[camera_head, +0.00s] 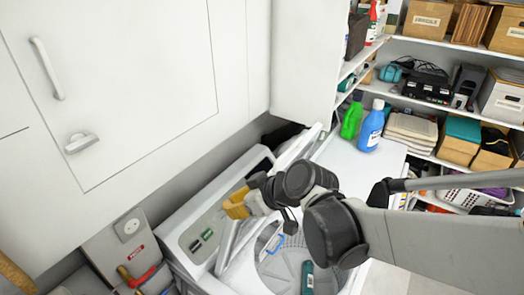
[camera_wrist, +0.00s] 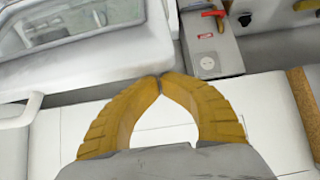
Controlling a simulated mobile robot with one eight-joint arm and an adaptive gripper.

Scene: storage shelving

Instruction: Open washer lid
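The white washer (camera_head: 190,235) stands below the wall cabinets in the head view. Its lid (camera_head: 298,147) is raised and tilted up along the control panel side, with its middle hidden behind my arm. The round drum opening (camera_head: 290,262) is visible below it. My gripper (camera_head: 236,205) has yellow fingers and is at the raised lid, near the control panel; I cannot tell whether it touches the lid. In the wrist view, the fingertips (camera_wrist: 163,77) meet, with nothing between them. A white windowed panel, apparently the lid (camera_wrist: 100,60), lies beyond the fingers at upper left.
A teal item (camera_head: 307,277) shows at the drum. A green bottle (camera_head: 352,119) and a blue bottle (camera_head: 371,126) stand on the white surface to the right. A grey unit with an outlet (camera_head: 130,227) is at lower left. Full shelves (camera_head: 425,100) fill the right side.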

